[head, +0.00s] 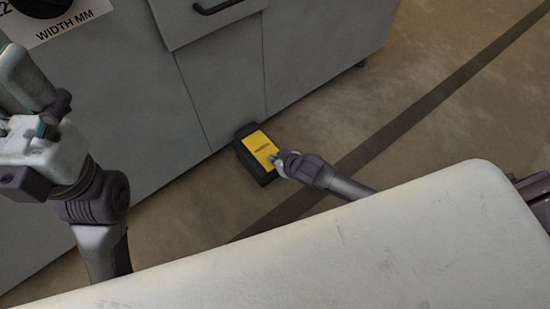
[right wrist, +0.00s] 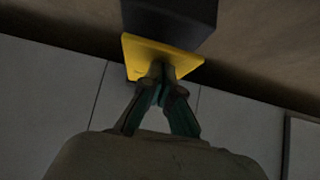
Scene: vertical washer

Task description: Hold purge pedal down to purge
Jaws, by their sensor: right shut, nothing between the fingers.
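The purge pedal has a yellow plate (head: 259,145) on a black base (head: 247,158), low on the floor against the machine's front. My right gripper (head: 275,160) is at the lower right edge of the yellow plate. In the right wrist view the gripper's fingertips (right wrist: 160,69) are together with nothing between them, and they overlap the yellow plate (right wrist: 180,58). Whether they touch or press it I cannot tell. The black base (right wrist: 170,18) shows beyond the plate. My left gripper (head: 35,130) is raised at the left, away from the pedal; its fingers are unclear.
The grey machine cabinet (head: 140,100) fills the upper left, with a dark handle (head: 215,5) and a "WIDTH MM" label (head: 72,27) near a black knob (head: 40,5). Brown floor (head: 400,80) with a dark stripe (head: 420,110) is open to the right.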

